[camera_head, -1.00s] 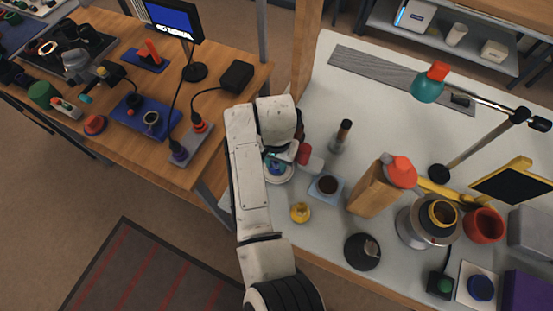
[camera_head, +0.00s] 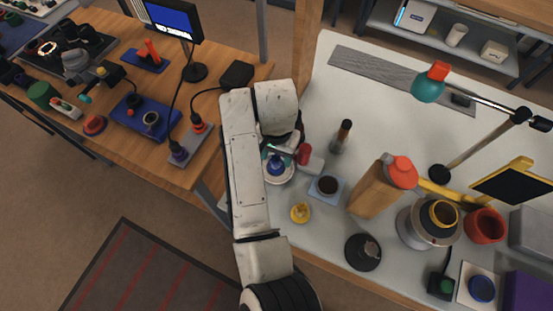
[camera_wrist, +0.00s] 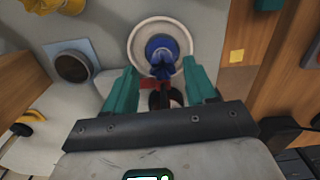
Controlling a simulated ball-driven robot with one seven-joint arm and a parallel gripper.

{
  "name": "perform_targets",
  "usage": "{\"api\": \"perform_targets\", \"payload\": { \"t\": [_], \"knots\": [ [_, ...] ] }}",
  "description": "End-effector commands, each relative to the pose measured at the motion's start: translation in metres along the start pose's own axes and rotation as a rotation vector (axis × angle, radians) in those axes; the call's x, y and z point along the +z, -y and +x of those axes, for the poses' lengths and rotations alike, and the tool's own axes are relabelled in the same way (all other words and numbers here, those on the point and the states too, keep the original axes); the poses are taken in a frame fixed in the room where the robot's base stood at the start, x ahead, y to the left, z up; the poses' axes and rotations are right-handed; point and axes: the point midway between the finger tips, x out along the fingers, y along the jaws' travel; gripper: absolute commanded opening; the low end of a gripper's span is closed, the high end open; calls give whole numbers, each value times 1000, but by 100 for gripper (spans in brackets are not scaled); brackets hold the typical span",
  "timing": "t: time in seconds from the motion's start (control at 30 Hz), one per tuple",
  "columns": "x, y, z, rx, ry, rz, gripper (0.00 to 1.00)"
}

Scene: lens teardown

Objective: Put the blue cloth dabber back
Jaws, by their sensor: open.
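The blue cloth dabber (camera_head: 277,166) stands on a pale round dish (camera_head: 287,179) near the bench's left edge. In the wrist view the dabber (camera_wrist: 160,54) sits inside the dish's rim (camera_wrist: 137,32). My gripper (camera_wrist: 159,66) is open, with its two teal fingers on either side of the dabber's near end, and I see clear gaps beside it. In the head view my wrist hides most of the gripper.
A red-ended grey piece (camera_head: 305,154) lies close beside the dish. The bench behind is mostly clear.

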Motion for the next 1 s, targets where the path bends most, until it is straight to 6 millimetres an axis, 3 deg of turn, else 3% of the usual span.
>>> {"api": "perform_targets", "payload": {
  "t": [0.2,0.4,1.0],
  "knots": [
    [-1,1,-44,-4,-2,2,56],
    [-1,0,-71,-2,-2,2,56],
    [0,0,-79,0,0,1,56]
  ]
}}
